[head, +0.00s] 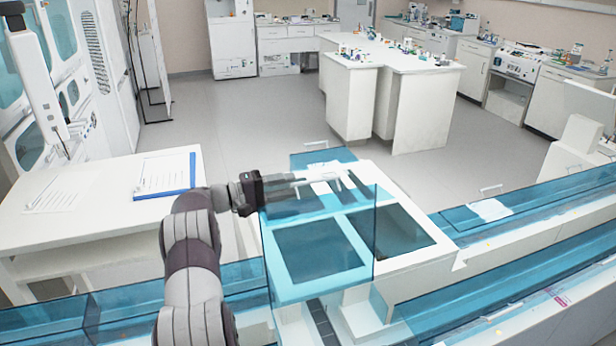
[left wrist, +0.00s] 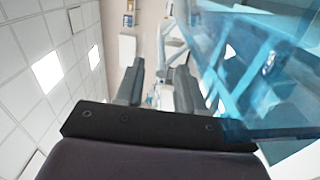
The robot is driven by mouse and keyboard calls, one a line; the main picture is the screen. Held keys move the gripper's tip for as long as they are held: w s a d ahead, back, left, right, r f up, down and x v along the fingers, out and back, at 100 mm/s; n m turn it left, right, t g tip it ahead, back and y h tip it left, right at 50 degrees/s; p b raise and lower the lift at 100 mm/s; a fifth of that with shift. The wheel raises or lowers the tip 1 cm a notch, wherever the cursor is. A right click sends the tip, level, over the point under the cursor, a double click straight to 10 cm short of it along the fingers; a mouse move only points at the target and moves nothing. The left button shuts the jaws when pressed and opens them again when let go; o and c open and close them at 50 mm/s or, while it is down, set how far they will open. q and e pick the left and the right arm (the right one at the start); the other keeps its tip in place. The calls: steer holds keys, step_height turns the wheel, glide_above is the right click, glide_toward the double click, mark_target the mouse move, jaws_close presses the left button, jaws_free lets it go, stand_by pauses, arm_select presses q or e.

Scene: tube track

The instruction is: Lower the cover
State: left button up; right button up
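The cover (head: 318,288) is a clear blue panel that stands raised over the white track housing (head: 408,262) in the middle of the head view. A thin pale handle (head: 318,181) shows by its upper edge, close to my left gripper. My left gripper (head: 345,188) reaches in from the left, fingers pointing right, behind or at the top of the panel. In the left wrist view its two fingers (left wrist: 158,85) stand apart with a gap between them. Whether they touch the handle I cannot tell. Blue clear panel (left wrist: 275,60) fills the right of that view. My right gripper is not in view.
Blue-covered track channels (head: 540,200) run along the right and front. A white side table (head: 90,225) with a blue clipboard (head: 166,174) stands at left. A white island bench (head: 420,105) stands farther back, with open floor (head: 240,115) before it.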

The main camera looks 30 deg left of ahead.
mark_target(307, 183)
arm_select(q)
steer(key=p+x, duration=0.1)
steer(key=x, duration=0.5)
steer(key=shift+a, duration=0.1)
steer(key=shift+f, duration=0.1)
jaws_close()
